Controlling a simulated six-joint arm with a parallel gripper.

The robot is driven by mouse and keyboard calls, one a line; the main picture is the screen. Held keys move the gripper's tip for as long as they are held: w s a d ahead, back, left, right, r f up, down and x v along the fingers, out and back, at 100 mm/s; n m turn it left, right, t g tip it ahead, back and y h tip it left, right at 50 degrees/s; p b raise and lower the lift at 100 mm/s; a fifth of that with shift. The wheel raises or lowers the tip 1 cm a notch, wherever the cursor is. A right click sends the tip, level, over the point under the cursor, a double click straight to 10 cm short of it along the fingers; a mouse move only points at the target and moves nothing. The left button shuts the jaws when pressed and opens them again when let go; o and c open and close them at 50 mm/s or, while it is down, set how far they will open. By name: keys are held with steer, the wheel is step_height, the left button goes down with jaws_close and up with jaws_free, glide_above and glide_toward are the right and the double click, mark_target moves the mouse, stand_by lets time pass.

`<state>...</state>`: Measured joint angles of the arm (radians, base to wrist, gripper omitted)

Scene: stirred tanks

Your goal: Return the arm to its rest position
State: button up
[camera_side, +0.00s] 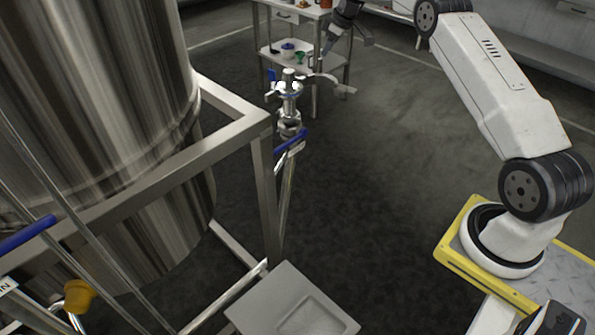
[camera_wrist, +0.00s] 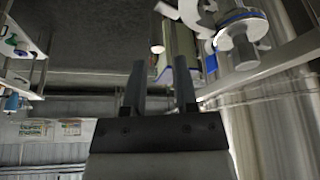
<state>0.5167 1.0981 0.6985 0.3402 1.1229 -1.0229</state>
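My arm reaches from its base at the right of the side view up past the top edge. My gripper (camera_side: 324,58) hangs in the upper middle, tilted downward, near a steel valve assembly (camera_side: 289,105) with blue handles. In the wrist view my gripper (camera_wrist: 160,68) shows two dark, parallel fingers with a clear gap between them. Nothing is held in the gap. The valve's round steel fitting (camera_wrist: 241,38) is at the upper right of the wrist view, apart from the fingers.
A large steel tank (camera_side: 95,110) in a square metal frame (camera_side: 235,108) fills the left of the side view. A shelved cart (camera_side: 333,57) with small items stands behind the gripper. A grey step-like plate (camera_side: 265,300) is at the bottom. The floor between frame and base is clear.

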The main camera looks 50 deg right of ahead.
steer(key=s+a+m+g+h, duration=0.1)
steer(key=s+a+m, duration=0.1)
steer(key=s+a, duration=0.5)
steer(key=s+a+m, duration=0.1)
steer(key=s+a, duration=0.2)
steer(key=a, duration=0.8)
steer(key=s+a+f, duration=0.1)
steer(key=s+a, duration=0.4)
steer(key=s, duration=0.6)
steer(key=s+a+f+m, duration=0.1)
steer(key=s+a, duration=0.4)
steer(key=s, duration=0.7)
steer(key=shift+s+a+f+m+h, duration=0.2)
steer(key=shift+a+f+m+h, duration=0.15)
steer(key=shift+f, duration=0.3)
